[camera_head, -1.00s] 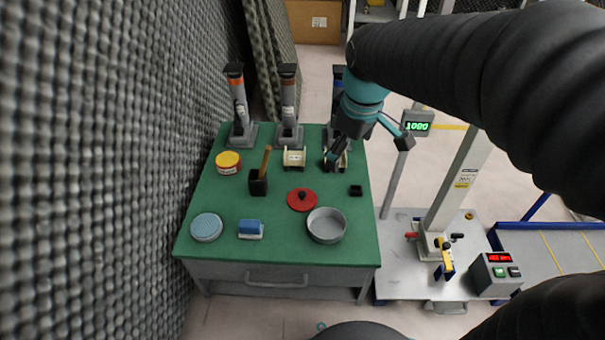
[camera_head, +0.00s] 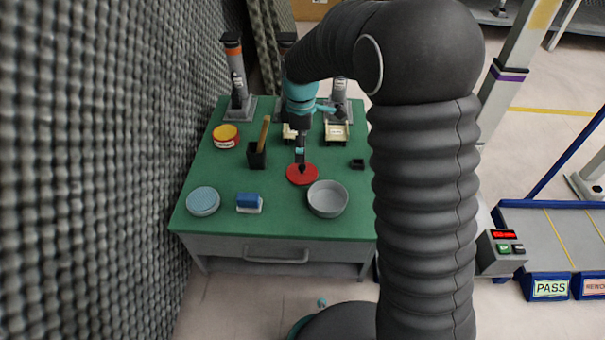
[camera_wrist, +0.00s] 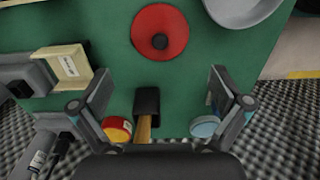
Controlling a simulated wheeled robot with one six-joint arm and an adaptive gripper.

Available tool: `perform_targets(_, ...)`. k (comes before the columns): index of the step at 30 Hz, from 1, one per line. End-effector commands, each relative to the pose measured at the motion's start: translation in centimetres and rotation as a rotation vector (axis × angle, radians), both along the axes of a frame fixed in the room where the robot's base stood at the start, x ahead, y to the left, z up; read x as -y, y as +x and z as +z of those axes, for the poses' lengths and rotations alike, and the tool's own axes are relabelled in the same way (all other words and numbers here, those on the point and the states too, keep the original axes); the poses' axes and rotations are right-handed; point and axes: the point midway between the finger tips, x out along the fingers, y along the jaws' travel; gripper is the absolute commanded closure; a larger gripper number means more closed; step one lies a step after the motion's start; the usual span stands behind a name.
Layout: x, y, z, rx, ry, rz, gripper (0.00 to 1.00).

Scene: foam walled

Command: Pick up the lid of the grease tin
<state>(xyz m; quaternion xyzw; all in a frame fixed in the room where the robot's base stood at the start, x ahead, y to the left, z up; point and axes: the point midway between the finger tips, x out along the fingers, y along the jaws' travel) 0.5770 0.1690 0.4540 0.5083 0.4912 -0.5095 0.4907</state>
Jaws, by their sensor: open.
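A flat red round lid (camera_head: 302,174) with a black knob lies on the green table, left of an open grey round tin (camera_head: 328,199). In the head view my gripper (camera_head: 300,163) hangs over the lid and hides its knob. In the wrist view the lid (camera_wrist: 160,22) and its knob lie ahead of my open, empty gripper (camera_wrist: 160,78), not between the fingers. The grey tin (camera_wrist: 240,10) is partly cut off at the top of the wrist view. I cannot read which tin is the grease tin.
A red-and-yellow tin (camera_head: 226,137), a light blue tin (camera_head: 203,202), a blue-and-white block (camera_head: 249,204) and a small black block (camera_head: 357,164) are on the table. Cream blocks (camera_head: 337,133) and upright grey stands are behind.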

Motion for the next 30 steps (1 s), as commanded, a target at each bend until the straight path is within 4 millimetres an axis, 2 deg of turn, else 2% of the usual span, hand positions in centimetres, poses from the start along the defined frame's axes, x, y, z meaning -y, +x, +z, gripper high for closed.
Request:
perform_targets(3, 0.0, 0.0, -2.0, -0.001, 0.000, -0.001, 0.00)
perform_targets(14, 0.1, 0.0, -4.2, 0.000, 0.000, -0.002, 0.00)
perform_targets(23, 0.3, -0.1, -8.1, -0.001, 0.000, -0.002, 0.00)
perform_targets(30, 0.2, 0.0, -8.5, 0.002, 0.001, -0.001, 0.00)
